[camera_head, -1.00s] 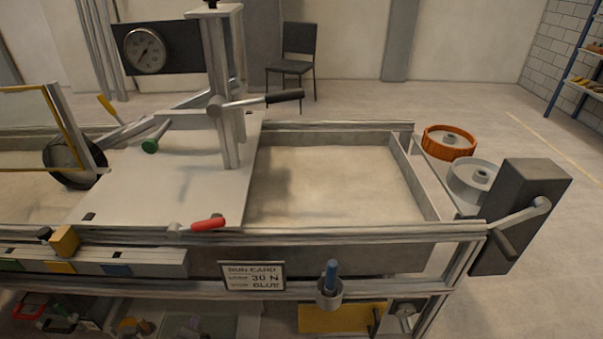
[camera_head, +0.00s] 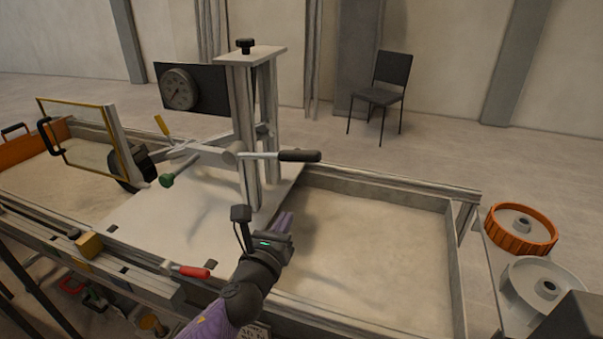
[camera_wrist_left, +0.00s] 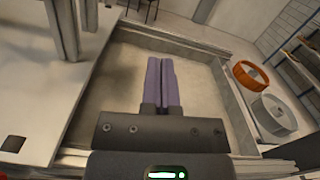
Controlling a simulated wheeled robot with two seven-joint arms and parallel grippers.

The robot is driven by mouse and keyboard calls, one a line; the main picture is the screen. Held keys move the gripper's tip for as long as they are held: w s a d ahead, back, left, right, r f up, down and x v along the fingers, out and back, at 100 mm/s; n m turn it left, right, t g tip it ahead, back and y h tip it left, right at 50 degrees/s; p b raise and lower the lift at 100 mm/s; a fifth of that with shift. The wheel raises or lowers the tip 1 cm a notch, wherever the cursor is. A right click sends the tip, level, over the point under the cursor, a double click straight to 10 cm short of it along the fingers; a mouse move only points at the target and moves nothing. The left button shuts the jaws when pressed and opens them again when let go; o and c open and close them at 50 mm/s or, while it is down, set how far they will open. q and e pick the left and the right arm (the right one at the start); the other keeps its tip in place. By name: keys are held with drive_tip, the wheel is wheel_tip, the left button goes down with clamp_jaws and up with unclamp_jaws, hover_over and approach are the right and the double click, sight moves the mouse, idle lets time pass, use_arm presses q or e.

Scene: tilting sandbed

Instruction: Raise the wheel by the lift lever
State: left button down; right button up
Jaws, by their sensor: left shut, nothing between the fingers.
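A lever with a black grip (camera_head: 300,156) sticks out to the right from the upright column on the white carriage plate; it looks like the lift lever. The dark wheel (camera_head: 130,172) sits at the plate's left end over the sand, partly hidden by the yellow-edged clear panel. My left gripper (camera_head: 284,218) is low beside the column's foot, below and in front of the lever and apart from it. Its purple fingers are together and empty, also in the left wrist view (camera_wrist_left: 160,62), over the sand. My right gripper does not show.
A red-handled lever (camera_head: 187,270) is on the front rail and a green knob (camera_head: 166,180) on the plate. A dial gauge (camera_head: 179,89) stands behind. Orange (camera_head: 521,228) and grey (camera_head: 537,285) spare wheels lie at right. The right sandbed is open.

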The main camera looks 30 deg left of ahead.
sight(272, 156)
use_arm(q)
drive_tip(key=w+a+r, duration=0.3)
drive_tip(key=w+r, duration=0.1)
drive_tip(key=w, duration=0.5)
drive_tip(key=shift+w+r+p, duration=0.15)
drive_tip(key=shift+w+p, duration=0.15)
drive_tip(key=shift+p, duration=0.15)
